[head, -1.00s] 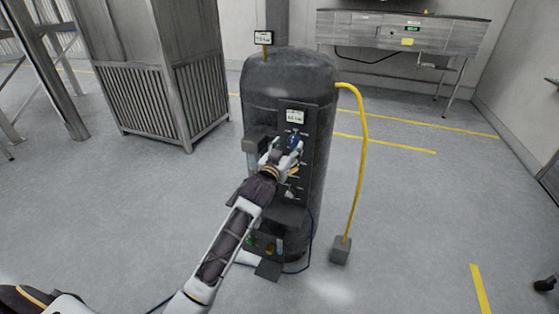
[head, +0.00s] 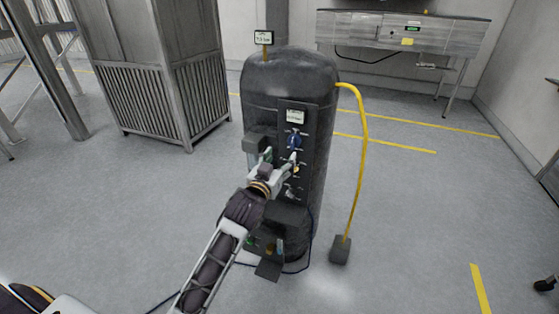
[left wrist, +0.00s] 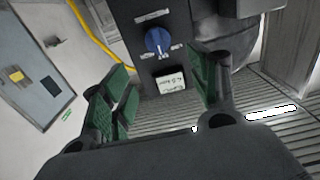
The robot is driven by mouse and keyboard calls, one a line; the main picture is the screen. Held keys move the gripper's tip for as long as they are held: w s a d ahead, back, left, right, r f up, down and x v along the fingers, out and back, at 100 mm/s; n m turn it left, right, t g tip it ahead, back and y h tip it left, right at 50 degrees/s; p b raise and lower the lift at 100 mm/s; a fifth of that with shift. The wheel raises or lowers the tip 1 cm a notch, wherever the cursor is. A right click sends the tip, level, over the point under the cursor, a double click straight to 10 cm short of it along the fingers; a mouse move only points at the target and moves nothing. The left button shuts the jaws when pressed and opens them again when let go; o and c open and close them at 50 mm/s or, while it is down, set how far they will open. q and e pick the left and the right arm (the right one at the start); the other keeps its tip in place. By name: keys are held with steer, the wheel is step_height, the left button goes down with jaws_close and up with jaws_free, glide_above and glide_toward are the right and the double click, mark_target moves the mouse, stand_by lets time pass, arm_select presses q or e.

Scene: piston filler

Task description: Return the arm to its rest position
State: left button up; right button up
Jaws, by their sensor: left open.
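My left gripper (head: 277,159) is in front of the control panel (head: 297,180) of the dark piston filler (head: 290,80). Its green-padded fingers are spread apart in the left wrist view (left wrist: 160,95), with nothing between the pads. A blue knob (head: 294,141) on the panel lies beyond and just above the fingertips, apart from them. The knob also shows in the left wrist view (left wrist: 158,41), near a small white display (left wrist: 171,84). The gripper hides part of the lower panel in the head view. My right gripper does not show.
A yellow hose (head: 364,150) runs down the filler's right side to a grey block (head: 341,249) on the floor. A slatted cabinet (head: 150,100) stands behind to the left and a metal bench (head: 385,32) at the back right. The floor to the right is open.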

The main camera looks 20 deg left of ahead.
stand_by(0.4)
arm_select(q)
step_height(320, 180, down, 34)
steer(key=s+m+g, duration=0.1)
steer(key=s+g, duration=0.1)
steer(key=g, duration=0.4)
steer(key=s+f+g, duration=0.1)
steer(key=s+f, duration=0.4)
steer(key=f, duration=0.3)
steer(key=s+a+f+g, duration=0.15)
steer(key=s+f, duration=0.25)
steer(key=f, duration=0.4)
steer(key=s+f+g, duration=0.2)
steer(key=s+f, duration=0.3)
steer(key=f, duration=0.3)
steer(key=s+a+f+g, duration=0.1)
steer(key=s+f, duration=0.5)
steer(key=s, duration=0.6)
steer(key=s+a+f+g, duration=0.1)
steer(key=s+f+g, duration=0.2)
steer(key=s+f, duration=0.4)
steer(key=s+a+f+m+g, duration=0.1)
steer(key=s+f, duration=0.6)
steer(key=s, duration=1.2)
steer(key=shift+a+g+y, duration=0.2)
steer(key=shift+g+y, duration=0.1)
steer(key=shift+g, duration=0.45)
